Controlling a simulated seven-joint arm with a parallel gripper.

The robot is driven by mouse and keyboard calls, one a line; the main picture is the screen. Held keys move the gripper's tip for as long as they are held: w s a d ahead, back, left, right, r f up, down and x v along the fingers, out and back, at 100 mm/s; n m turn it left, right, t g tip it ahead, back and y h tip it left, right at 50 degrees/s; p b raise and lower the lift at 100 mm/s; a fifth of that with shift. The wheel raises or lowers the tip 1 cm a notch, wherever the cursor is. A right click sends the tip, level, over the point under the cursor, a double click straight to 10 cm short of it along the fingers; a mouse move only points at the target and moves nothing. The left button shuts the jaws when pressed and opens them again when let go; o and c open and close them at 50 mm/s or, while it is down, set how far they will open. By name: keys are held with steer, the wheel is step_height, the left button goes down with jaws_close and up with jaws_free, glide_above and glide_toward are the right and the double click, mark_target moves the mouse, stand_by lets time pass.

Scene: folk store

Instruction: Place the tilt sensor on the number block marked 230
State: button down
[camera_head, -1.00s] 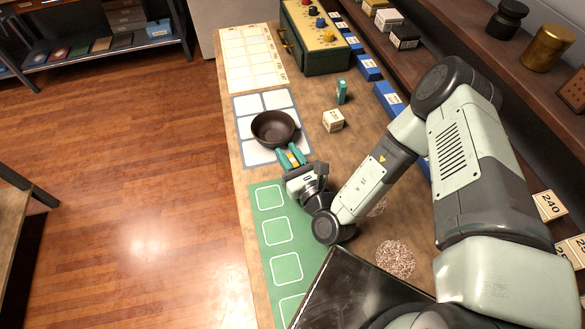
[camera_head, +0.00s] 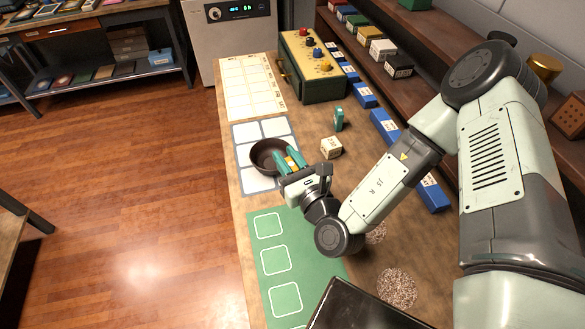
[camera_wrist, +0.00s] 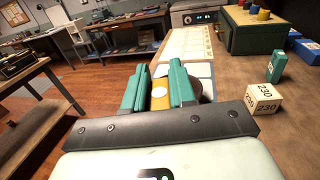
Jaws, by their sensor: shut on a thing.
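The number block (camera_head: 331,148) is a pale cube on the bench, right of my gripper. Its 230 mark reads clearly in the wrist view (camera_wrist: 264,102). My gripper (camera_head: 287,157) has teal fingers and is shut on a small yellow piece with a white round mark (camera_wrist: 159,90). I cannot tell from its look alone that this is the tilt sensor. The fingers overlap the right side of the dark bowl (camera_head: 263,160) in the head view. The bowl is mostly hidden behind the fingers in the wrist view. The held piece is apart from the block.
A teal upright item (camera_head: 339,119) stands just behind the block. A green box with knobs (camera_head: 312,75) stands farther back. Blue bins (camera_head: 384,127) line the right. A green mat (camera_head: 294,262) with white outlines lies in front. Bench around the block is mostly clear.

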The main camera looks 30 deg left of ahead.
steer(key=w+r+n+g+y, duration=0.1)
steer(key=w+r+n+g, duration=0.15)
steer(key=w, duration=0.95)
glide_above(328, 139)
step_height(328, 139, down, 2)
steer(key=shift+m, duration=0.25)
steer(key=shift+f, duration=2.25)
steer(key=shift+f, duration=0.15)
steer(key=c, duration=0.9)
jaws_free()
